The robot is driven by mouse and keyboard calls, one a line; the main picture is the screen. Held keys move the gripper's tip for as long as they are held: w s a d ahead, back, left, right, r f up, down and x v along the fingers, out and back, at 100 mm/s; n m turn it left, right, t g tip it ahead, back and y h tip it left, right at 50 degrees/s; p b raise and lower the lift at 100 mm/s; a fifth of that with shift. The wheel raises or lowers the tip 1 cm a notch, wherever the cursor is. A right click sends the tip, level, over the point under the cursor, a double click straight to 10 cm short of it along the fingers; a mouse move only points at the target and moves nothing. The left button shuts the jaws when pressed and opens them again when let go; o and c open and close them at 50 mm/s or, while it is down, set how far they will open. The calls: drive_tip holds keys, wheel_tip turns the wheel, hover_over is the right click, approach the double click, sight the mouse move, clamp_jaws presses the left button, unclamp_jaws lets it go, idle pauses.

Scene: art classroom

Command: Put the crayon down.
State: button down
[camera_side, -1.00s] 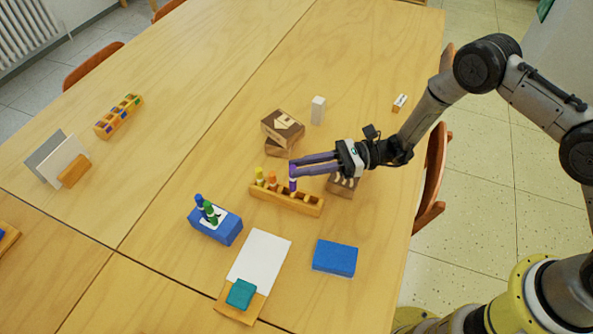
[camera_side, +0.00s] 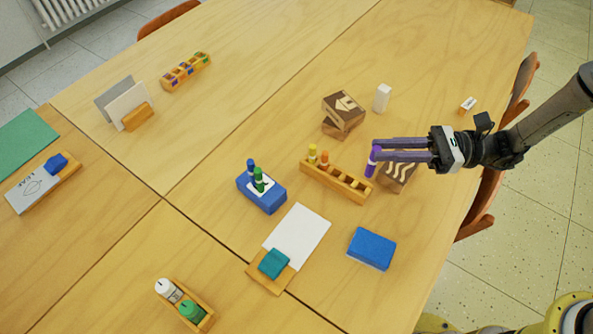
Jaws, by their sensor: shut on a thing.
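My gripper (camera_side: 377,148) is shut on a purple crayon (camera_side: 371,163), held upright between its long fingertips. The crayon is by the right end of a wooden crayon rack (camera_side: 320,181), just beyond it in the picture. I cannot tell how high its lower end is. A yellow crayon (camera_side: 312,154) and an orange crayon (camera_side: 324,159) stand in the rack's left slots. The slots to their right look empty.
Carved wooden blocks (camera_side: 341,108) lie behind the rack, and another carved block (camera_side: 398,178) is close by the crayon. A blue block with markers (camera_side: 262,197), a blue box (camera_side: 372,246) and white paper (camera_side: 299,234) lie in front. Free table shows at the right.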

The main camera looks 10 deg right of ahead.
drive_tip(key=s+a+r+n+g, duration=0.2)
drive_tip(key=a+g, duration=0.1)
drive_tip(key=a, duration=0.5)
drive_tip(key=w+a+f, duration=0.9)
drive_tip(key=f, duration=0.3)
drive_tip(key=shift+w+a+f, duration=0.15)
drive_tip(key=shift+a+f, duration=0.05)
drive_tip(key=shift+f, duration=0.15)
drive_tip(key=shift+f, duration=0.15)
drive_tip(key=c, duration=0.8)
unclamp_jaws()
